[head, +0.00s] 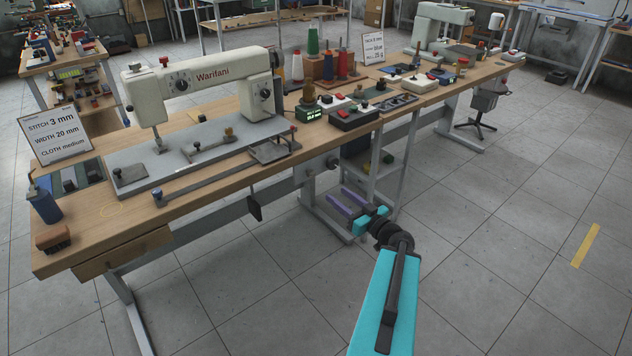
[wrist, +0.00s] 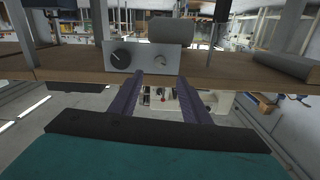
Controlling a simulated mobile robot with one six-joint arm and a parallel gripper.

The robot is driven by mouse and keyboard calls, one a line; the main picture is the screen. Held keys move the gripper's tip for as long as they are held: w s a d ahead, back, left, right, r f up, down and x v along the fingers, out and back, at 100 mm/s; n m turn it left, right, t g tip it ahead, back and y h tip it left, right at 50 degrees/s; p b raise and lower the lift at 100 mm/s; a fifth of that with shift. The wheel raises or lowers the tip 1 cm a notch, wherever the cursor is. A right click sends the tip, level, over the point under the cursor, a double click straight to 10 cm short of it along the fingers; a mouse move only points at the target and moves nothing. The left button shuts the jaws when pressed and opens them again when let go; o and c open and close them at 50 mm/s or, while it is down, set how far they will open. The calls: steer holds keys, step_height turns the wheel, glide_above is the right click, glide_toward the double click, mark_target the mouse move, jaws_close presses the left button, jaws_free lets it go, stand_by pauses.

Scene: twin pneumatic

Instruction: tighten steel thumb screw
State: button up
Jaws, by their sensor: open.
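I cannot single out a steel thumb screw for certain in either view. The cream sewing machine (head: 200,85) stands on the wooden table at the left of the head view. Its grey bed (head: 215,150) carries a small guide fitting with a brass-coloured knob (head: 228,133). My gripper (head: 335,193) is open and empty, in front of the table and lower than its top. In the wrist view its two purple fingers (wrist: 160,77) point at the table edge, where a grey box (wrist: 122,58) shows a dark dial and a small pale knob. The fingers appear apart from it.
The wooden table (head: 100,235) holds a settings card (head: 55,134), a blue bottle (head: 44,204), a brush (head: 53,238) and thread spools (head: 313,62). A shelf stand (head: 370,180) is under the table behind my gripper.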

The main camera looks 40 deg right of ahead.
steer(key=b, duration=0.6)
glide_toward(313, 176)
steer(key=shift+w+f+b, duration=0.1)
steer(key=shift+w+b, duration=0.05)
steer(key=shift+b, duration=0.35)
steer(key=w+b, duration=0.1)
steer(key=b, duration=0.2)
steer(key=w+b, duration=0.1)
steer(key=b, duration=0.5)
steer(key=shift+w, duration=0.15)
steer(key=shift+w+d+r, duration=0.1)
steer(key=shift+w, duration=1.3)
steer(key=shift+w+d+r, duration=0.1)
steer(key=shift+w, duration=1.3)
steer(key=c, duration=1)
steer(key=shift+c, duration=0.2)
